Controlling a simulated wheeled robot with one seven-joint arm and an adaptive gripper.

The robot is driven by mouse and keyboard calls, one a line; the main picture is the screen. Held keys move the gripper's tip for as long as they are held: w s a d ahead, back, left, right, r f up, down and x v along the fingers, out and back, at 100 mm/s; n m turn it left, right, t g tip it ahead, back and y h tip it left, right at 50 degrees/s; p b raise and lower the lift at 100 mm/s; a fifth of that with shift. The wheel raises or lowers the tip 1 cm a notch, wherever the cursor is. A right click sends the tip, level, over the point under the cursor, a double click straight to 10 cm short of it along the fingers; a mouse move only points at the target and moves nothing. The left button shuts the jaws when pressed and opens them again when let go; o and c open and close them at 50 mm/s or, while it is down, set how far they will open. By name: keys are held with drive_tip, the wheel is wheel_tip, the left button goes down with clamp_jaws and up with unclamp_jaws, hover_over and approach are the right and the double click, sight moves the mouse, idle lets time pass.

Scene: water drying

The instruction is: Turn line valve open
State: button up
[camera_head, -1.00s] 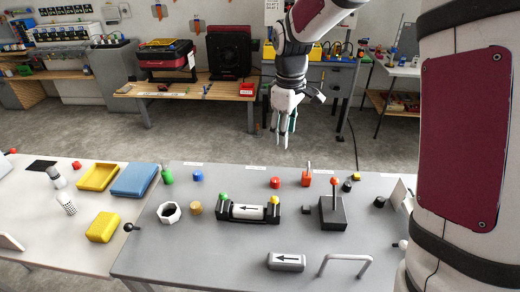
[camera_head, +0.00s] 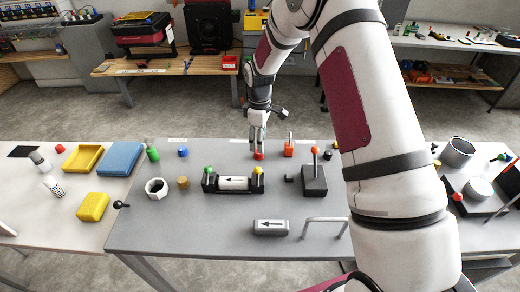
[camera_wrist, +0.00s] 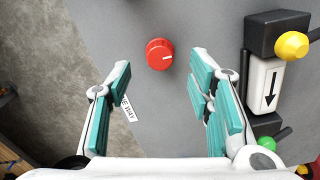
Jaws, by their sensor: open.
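No readable label marks the line valve. A red round knob (camera_head: 259,156) with a white mark on top sits near the grey table's far edge; it also shows in the wrist view (camera_wrist: 160,54). My gripper (camera_head: 257,146) points down above this knob. In the wrist view its two teal-padded fingers (camera_wrist: 160,70) stand apart, with the knob between and just beyond their tips. I see no contact. An orange-red block with a lever (camera_head: 289,149) stands right of the knob. A dark box with an orange-tipped lever (camera_head: 314,180) stands nearer.
A white arrow cylinder (camera_head: 234,183) lies in a black holder between green and yellow knobs, close to my gripper. A grey arrow block (camera_head: 271,228) and a handle bar (camera_head: 325,221) are nearer. A white label (camera_wrist: 128,108) lies by the left finger.

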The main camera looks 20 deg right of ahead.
drive_tip(key=shift+f, duration=2.55)
clamp_jaws()
